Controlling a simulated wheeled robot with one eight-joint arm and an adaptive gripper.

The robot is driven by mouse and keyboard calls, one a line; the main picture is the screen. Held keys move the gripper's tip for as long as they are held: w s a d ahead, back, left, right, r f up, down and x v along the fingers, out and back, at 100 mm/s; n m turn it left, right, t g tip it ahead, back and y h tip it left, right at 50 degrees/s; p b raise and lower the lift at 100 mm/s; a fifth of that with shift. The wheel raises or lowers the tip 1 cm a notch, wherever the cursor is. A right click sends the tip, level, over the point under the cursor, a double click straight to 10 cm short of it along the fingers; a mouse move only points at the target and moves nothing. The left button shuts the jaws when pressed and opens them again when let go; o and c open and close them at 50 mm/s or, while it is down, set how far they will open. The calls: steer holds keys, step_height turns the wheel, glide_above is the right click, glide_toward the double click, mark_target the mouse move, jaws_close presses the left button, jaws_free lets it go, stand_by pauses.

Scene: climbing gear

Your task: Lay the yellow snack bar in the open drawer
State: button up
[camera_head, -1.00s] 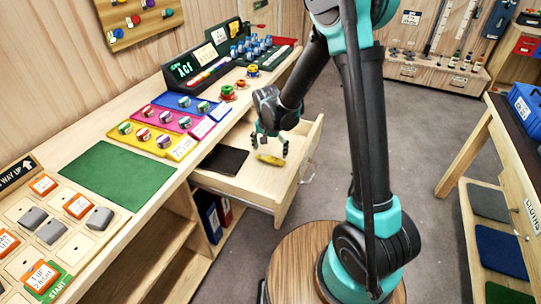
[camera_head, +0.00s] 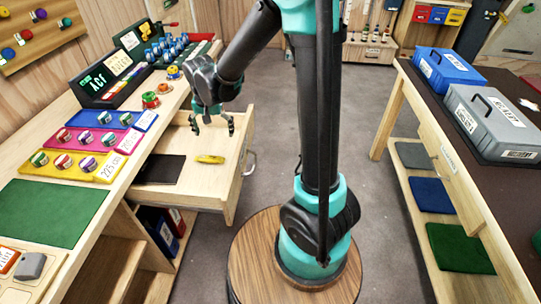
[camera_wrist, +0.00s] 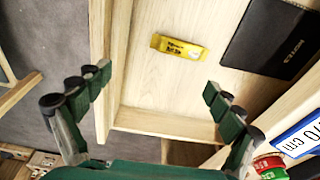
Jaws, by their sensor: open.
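The yellow snack bar (camera_head: 210,159) lies flat on the bottom of the open drawer (camera_head: 207,188). In the wrist view the bar (camera_wrist: 179,47) lies on the pale wood of the drawer floor (camera_wrist: 160,90), clear of its walls. My gripper (camera_head: 212,124) is above the far part of the drawer, open and empty. In the wrist view its two fingers (camera_wrist: 155,95) are spread wide, and the bar lies beyond their tips, apart from them.
A dark notebook (camera_head: 160,169) lies in the drawer beside the bar. The counter holds a green mat (camera_head: 48,212), coloured trays and small spools. A side table with a blue case (camera_head: 449,67) and a grey case (camera_head: 492,120) stands at right. Floor between is clear.

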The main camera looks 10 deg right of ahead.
steer(key=s+d+f+n+t, duration=0.2)
steer(key=s+d+n, duration=0.1)
steer(key=s+d, duration=1.3)
steer(key=d, duration=0.4)
steer(key=shift+s+f+t, duration=0.3)
steer(key=shift+s, duration=0.05)
